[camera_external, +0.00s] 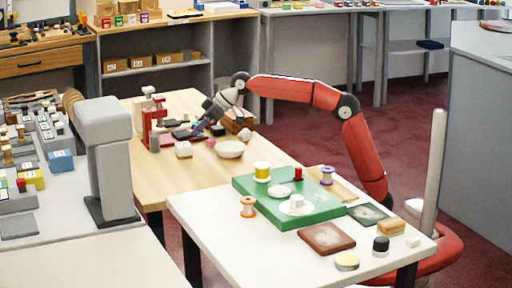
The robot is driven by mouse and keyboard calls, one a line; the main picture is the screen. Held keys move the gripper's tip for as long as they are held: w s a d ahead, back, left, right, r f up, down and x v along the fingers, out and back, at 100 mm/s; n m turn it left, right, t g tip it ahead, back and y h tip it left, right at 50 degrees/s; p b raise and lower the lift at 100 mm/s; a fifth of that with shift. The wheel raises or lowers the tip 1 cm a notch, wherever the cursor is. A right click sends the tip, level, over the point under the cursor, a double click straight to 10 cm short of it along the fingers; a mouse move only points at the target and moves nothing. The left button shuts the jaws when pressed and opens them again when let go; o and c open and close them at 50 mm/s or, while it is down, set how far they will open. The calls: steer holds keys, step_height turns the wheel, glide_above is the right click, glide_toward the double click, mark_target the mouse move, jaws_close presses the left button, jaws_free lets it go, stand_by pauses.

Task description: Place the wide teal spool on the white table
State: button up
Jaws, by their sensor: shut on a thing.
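My red arm reaches back over the wooden table (215,172). My gripper (196,133) is low over that table, among small things near a red stand (150,128). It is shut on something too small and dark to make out. I cannot pick out a teal spool in this view. The white table (215,215) is in front. An orange spool (248,207) stands beside the board.
A pale bowl (230,149) and a white block (183,149) sit near my gripper. The white table also holds a brown square tile (326,238), a dark tile (367,213) and a black jar (381,246). Its front left part is clear. A grey counter (75,215) stands left.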

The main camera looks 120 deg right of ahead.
mark_target(199, 149)
steer(key=shift+f+b, duration=0.3)
steer(key=shift+f, duration=2)
steer(key=shift+f, duration=0.2)
steer(key=o, duration=1)
steer(key=shift+o, duration=0.2)
steer(key=shift+r, duration=0.1)
steer(key=shift+r, duration=0.25)
steer(key=v, duration=1)
steer(key=shift+s, duration=0.35)
steer(key=shift+o, duration=0.4)
steer(key=shift+s+a+r, duration=0.2)
steer(key=shift+s+r, duration=0.25)
steer(key=shift+r, duration=0.1)
